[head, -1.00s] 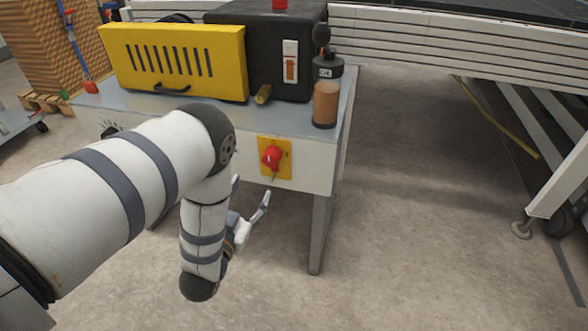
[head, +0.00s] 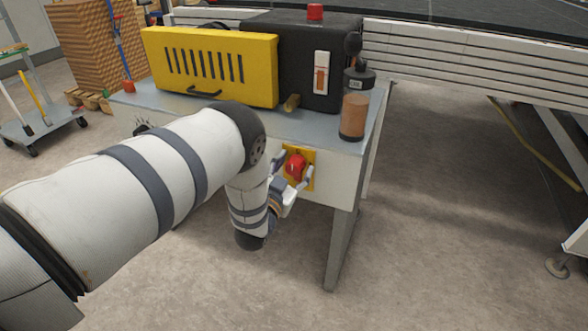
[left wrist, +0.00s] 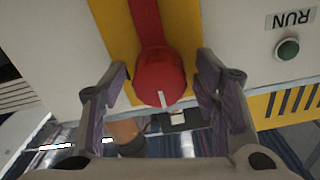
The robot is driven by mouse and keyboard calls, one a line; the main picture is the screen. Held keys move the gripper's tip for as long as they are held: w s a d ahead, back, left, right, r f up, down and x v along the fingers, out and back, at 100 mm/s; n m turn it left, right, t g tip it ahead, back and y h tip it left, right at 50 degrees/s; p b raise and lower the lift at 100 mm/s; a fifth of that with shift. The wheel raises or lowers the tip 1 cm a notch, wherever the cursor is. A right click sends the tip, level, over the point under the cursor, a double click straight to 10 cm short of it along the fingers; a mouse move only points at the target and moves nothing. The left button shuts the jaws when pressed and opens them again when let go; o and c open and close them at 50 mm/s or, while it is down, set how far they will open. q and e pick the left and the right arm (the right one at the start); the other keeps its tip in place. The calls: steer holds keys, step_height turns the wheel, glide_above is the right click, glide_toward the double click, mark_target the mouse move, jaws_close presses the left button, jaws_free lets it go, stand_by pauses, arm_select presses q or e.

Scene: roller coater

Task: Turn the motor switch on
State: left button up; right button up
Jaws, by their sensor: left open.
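The red rotary switch (head: 295,167) sits on a yellow plate (head: 310,156) on the front face of the grey-topped cabinet. In the left wrist view the red knob (left wrist: 159,76) is large, with a small pale mark on its rim and a red strip behind it. My left gripper (head: 291,172) is open at the switch, one finger on each side of the knob. In the left wrist view its fingers (left wrist: 165,84) show a gap to the knob on both sides. My right gripper is in neither view.
A green button (left wrist: 287,49) beside a RUN label shows in the left wrist view. On the cabinet top (head: 275,118) stand a yellow vented cover (head: 210,65), a black housing (head: 290,60) and an orange-brown jar (head: 353,115). Open floor (head: 440,220) lies to the right.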

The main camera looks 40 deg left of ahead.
arm_select(q)
steer(key=c, duration=1.1)
steer(key=shift+c, duration=0.2)
steer(key=m, duration=0.4)
steer(key=shift+d, duration=0.1)
steer(key=m, duration=0.4)
steer(key=shift+f+m, duration=0.1)
steer(key=shift+m, duration=0.2)
steer(key=m, duration=0.4)
steer(key=shift+f, duration=0.1)
steer(key=shift+m+b, duration=0.95)
steer(key=shift+m, duration=1.75)
